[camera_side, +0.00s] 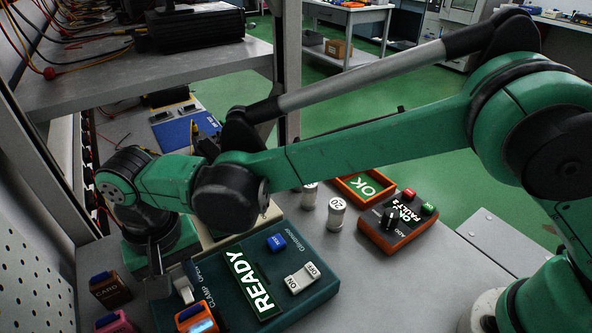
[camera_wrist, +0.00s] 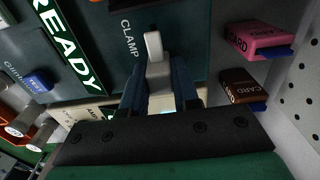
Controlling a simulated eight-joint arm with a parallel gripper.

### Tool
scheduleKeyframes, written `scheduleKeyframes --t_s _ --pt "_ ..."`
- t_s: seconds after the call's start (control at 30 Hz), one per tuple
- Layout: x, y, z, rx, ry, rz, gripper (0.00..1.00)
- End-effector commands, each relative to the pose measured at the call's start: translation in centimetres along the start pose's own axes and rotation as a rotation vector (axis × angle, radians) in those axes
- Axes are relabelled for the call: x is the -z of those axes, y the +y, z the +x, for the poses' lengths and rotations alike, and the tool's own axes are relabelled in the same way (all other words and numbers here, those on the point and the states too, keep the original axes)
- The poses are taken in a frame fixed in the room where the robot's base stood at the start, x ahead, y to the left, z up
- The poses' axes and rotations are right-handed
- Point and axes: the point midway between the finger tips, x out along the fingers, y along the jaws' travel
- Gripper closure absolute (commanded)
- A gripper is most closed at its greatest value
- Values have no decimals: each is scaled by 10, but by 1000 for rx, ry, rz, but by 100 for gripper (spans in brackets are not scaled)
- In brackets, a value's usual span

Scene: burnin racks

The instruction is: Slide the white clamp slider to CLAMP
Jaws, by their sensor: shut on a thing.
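The white clamp slider (camera_side: 184,289) stands at the left edge of the dark teal fixture box (camera_side: 305,297), beside the printed words OPEN and CLAMP. It also shows in the wrist view (camera_wrist: 153,46), right of the word CLAMP. My gripper (camera_side: 160,278) reaches down over that edge of the box. In the wrist view its two dark fingers (camera_wrist: 160,88) are shut on the slider, one on each side. The fingers partly hide the slider's base and track, so its exact place along the track is hard to tell. The fixture's green display reads READY (camera_side: 249,284).
Brown (camera_side: 110,291) and pink (camera_side: 116,322) card blocks lie left of the fixture, with an orange block (camera_side: 197,320) in front. The fixture has a blue TEST button (camera_side: 276,242) and an ON/OFF switch (camera_side: 301,278). White cylinders (camera_side: 336,214) and a FAULT box (camera_side: 398,222) stand behind.

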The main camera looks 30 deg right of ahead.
Motion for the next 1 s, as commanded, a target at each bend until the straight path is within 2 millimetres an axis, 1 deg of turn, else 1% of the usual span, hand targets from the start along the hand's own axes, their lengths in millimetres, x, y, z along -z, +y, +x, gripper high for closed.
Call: scheduleKeyframes --t_s 0.03,0.1,0.2,0.47,0.5,0.6,0.87,0.93,1.0 --pt "-9 0 -1 0 0 -4 100" --pt "-19 -1 -1 1 0 -4 100" --pt "-27 0 -1 1 0 -2 100" --pt "-29 0 0 0 -4 -2 100" --pt "-29 0 0 0 -5 -2 69" --pt "-29 0 0 0 -4 -2 42" --pt "-28 0 0 1 -1 -1 42" --pt "-28 0 -3 1 -1 -1 42" --pt "-28 0 -10 1 -1 -1 42"
